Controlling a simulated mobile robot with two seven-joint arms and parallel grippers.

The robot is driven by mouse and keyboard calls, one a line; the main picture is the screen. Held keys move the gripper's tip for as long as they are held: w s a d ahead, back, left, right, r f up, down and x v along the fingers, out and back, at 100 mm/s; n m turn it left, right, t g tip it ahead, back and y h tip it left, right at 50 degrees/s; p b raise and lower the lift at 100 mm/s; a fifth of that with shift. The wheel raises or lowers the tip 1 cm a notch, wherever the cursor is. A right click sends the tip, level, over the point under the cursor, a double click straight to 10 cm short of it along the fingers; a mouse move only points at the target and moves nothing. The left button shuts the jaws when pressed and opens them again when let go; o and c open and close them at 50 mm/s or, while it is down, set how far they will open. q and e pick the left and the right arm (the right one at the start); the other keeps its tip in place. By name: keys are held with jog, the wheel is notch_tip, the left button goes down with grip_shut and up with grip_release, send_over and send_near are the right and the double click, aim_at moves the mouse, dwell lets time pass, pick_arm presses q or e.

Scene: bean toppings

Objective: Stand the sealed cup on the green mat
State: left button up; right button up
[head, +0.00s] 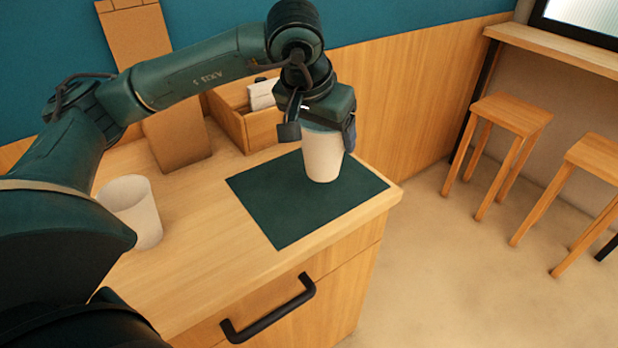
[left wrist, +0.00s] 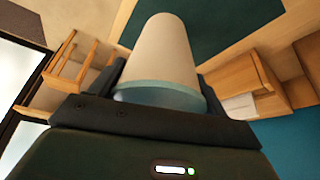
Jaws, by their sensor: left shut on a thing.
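The sealed cup (head: 323,157) is pale with a bluish lid at its top. It is upright at the green mat (head: 275,209), over its back right part; I cannot tell for sure whether its base touches the mat. My left gripper (head: 318,122) comes down from above and is shut on the cup near its lid. In the left wrist view the cup (left wrist: 165,52) sits between the fingers, its bluish lid nearest the camera, with the green mat (left wrist: 225,22) beyond. My right gripper is not in view.
A second pale cup (head: 135,211) stands on the counter (head: 205,215) at the left, partly behind my arm. A wooden box (head: 243,128) with white items is behind the mat. A drawer handle (head: 268,310) is at the front. Stools (head: 512,112) stand on the floor at right.

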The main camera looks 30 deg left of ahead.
pick_arm(q)
jog(key=w+a+r, duration=0.1)
jog(key=w+a, duration=0.3)
jog(key=a, duration=0.2)
jog(key=shift+f, duration=4.7)
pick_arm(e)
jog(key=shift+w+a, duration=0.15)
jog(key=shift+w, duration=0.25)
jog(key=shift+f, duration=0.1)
pick_arm(q)
jog(key=shift+f+b, duration=0.2)
jog(key=shift+b, duration=0.15)
jog(key=o, duration=1.3)
